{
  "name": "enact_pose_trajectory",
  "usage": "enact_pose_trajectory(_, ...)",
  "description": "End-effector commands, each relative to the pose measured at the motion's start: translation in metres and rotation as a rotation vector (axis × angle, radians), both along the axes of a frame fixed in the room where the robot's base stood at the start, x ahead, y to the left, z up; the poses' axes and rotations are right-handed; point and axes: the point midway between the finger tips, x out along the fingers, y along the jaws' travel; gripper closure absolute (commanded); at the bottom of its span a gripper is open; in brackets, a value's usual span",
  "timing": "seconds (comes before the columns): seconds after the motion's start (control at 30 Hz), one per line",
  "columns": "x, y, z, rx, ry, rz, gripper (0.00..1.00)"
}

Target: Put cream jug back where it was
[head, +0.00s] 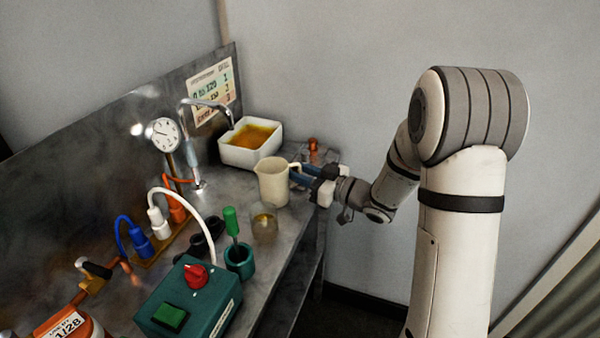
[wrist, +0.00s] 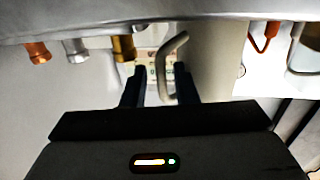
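The cream jug (head: 272,184) stands upright toward the far end of the metal bench, its handle facing right toward my gripper (head: 301,174). I cannot tell for certain whether its base touches the bench. In the wrist view the jug's pale body (wrist: 216,62) is right of centre, and its curved handle (wrist: 166,76) lies between the two dark fingers of my gripper (wrist: 160,80). The fingers stand apart, with a visible gap on the handle's left, so the gripper looks open around the handle.
A white tub (head: 237,154) of amber liquid stands behind the jug. A glass (head: 265,226) with a little amber liquid is in front. A green cup (head: 239,262) with a green-handled tool and a green switch box (head: 190,302) are nearer. A pressure gauge (head: 162,135) stands left.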

Motion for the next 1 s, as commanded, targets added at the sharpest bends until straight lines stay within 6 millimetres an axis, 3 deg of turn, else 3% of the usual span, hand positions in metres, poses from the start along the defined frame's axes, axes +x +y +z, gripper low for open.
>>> enact_pose_trajectory(0.37, 0.0, 0.001, 0.006, -0.001, -0.001, 0.001, 0.7)
enact_pose_trajectory(0.8, -0.045, -0.075, 0.003, 0.0, 0.0, -0.003, 0.7)
enact_pose_trajectory(1.0, -0.058, -0.096, 0.003, -0.001, -0.001, 0.0, 0.7)
